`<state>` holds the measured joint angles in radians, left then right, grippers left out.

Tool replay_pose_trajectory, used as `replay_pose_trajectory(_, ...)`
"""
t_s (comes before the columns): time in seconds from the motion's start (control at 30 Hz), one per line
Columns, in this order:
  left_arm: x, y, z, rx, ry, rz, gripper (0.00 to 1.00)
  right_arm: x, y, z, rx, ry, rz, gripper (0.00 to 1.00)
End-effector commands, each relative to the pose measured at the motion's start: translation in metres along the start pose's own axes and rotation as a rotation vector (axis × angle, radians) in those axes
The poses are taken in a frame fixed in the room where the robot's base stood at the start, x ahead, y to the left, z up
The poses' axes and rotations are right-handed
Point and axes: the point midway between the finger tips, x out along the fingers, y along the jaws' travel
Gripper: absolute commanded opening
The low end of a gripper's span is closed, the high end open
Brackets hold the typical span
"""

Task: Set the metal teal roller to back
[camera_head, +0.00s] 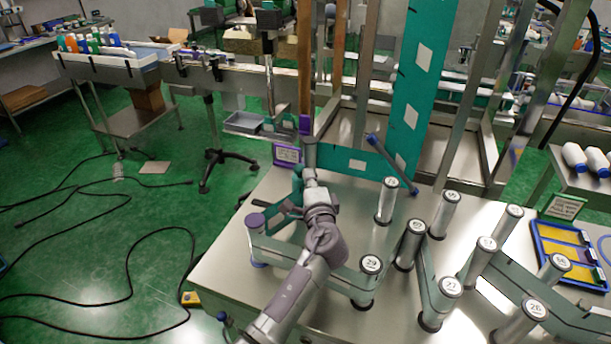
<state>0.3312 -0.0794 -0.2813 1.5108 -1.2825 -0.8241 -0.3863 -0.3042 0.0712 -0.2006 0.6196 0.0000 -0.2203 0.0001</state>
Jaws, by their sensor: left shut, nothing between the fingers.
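My left arm reaches up from the bottom of the head view. Its gripper (309,180) is over the left end of the metal table and is shut with nothing in it. Its fingers are small and partly merge with the things behind. A grey upright post (310,152) shows just beyond it. A teal band (285,217) runs beside the wrist, partly hidden by it. I cannot tell for certain which part is the teal roller. A slanted teal-blue bar with dark ends (391,163) stands to the right of the gripper, apart from it. My right gripper is out of view.
Several numbered metal rollers (387,200) stand upright on the table (225,264), with teal film between some. A purple-topped roller (255,237) is left of my arm. A wide teal strip (414,98) rises behind. A blue tray (566,252) is at right. Cables (128,270) lie on the floor.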

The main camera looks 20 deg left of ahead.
Motion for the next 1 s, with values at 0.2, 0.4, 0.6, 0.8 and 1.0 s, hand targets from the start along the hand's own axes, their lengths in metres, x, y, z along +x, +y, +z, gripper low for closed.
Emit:
replay_pose_trajectory(0.2, 0.000, 0.000, 0.000, 0.000, 0.000, 0.000, 0.00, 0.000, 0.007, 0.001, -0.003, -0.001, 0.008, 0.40)
replay_pose_trajectory(0.4, 0.008, 0.000, 0.014, 0.002, -0.002, 0.000, 0.00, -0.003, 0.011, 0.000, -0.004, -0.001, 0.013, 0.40)
replay_pose_trajectory(0.6, 0.031, -0.001, 0.054, 0.003, -0.006, -0.002, 0.00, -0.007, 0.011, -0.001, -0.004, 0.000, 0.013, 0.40)
replay_pose_trajectory(0.8, 0.040, -0.001, 0.069, 0.001, -0.004, -0.001, 0.00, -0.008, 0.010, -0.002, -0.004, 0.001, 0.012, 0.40)
replay_pose_trajectory(1.0, 0.040, -0.001, 0.069, 0.000, -0.003, -0.001, 0.00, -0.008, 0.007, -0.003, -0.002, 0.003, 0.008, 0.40)
